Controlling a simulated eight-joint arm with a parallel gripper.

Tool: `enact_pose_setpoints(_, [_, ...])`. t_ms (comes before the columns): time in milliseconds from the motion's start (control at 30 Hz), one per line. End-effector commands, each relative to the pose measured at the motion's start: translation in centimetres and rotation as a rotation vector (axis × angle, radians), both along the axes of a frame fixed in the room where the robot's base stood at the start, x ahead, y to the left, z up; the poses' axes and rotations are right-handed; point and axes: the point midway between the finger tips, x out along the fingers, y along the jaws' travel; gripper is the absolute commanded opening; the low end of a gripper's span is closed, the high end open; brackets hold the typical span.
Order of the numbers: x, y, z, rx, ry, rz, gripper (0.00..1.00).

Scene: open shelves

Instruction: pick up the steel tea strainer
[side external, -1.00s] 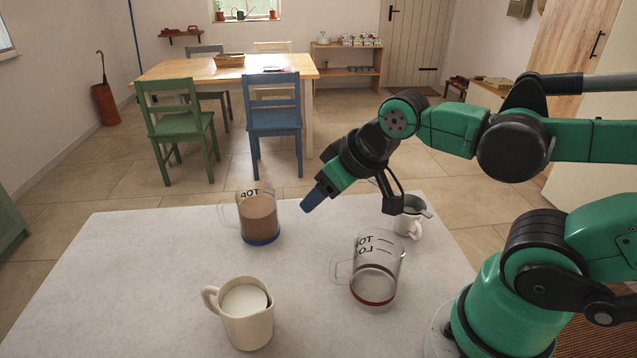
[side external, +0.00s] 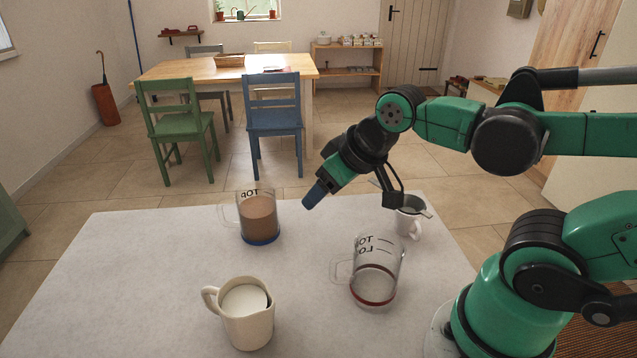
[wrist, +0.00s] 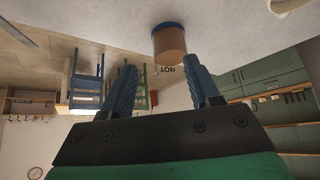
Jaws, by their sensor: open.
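The steel tea strainer (side external: 413,205) is a small grey bowl shape resting on the mouth of a white cup (side external: 408,227), at the right of the white table in the side view. Part of it is hidden behind the bracket on my wrist. My gripper (side external: 316,194) is in the air above the far part of the table, left of the strainer and apart from it. In the wrist view my gripper (wrist: 165,82) has its two blue fingers spread, with nothing held between them. I do not see the strainer in the wrist view.
A glass jug of brown liquid (side external: 260,215) stands left of my gripper. A clear jug with a red base (side external: 374,284) stands in front of the cup. A cream pitcher of milk (side external: 247,325) stands at the front. The table's left (side external: 130,270) is bare.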

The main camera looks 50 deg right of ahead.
Motion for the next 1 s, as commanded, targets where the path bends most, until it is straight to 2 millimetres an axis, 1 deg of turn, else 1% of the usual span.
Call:
enact_pose_setpoints(67, [0.5,-1.5,0.2,-0.012,0.048,-0.033,0.55])
enact_pose_setpoints(167, [1.2,-4.5,0.2,-0.028,0.150,-0.087,0.55])
enact_pose_setpoints(200, [1.4,-6.0,0.2,-0.030,0.197,-0.109,0.55])
enact_pose_setpoints(267, [1.6,-8.3,-0.1,-0.026,0.271,-0.141,0.55])
enact_pose_setpoints(300, [1.6,-9.7,-0.4,-0.020,0.319,-0.159,0.55])
enact_pose_setpoints(400, [1.4,-13.3,-1.2,0.008,0.425,-0.199,0.55])
enact_pose_setpoints(500, [0.8,-16.0,-2.1,0.043,0.506,-0.225,0.55])
enact_pose_setpoints(533, [0.7,-16.6,-2.3,0.053,0.525,-0.230,0.55])
enact_pose_setpoints(600, [0.3,-17.8,-2.8,0.072,0.558,-0.239,0.55])
enact_pose_setpoints(700, [0.0,-18.7,-3.3,0.088,0.584,-0.244,0.55])
enact_pose_setpoints(867, [-0.1,-18.9,-4.5,0.093,0.592,-0.244,0.55])
enact_pose_setpoints(1000, [-0.1,-18.8,-6.3,0.092,0.591,-0.243,0.55])
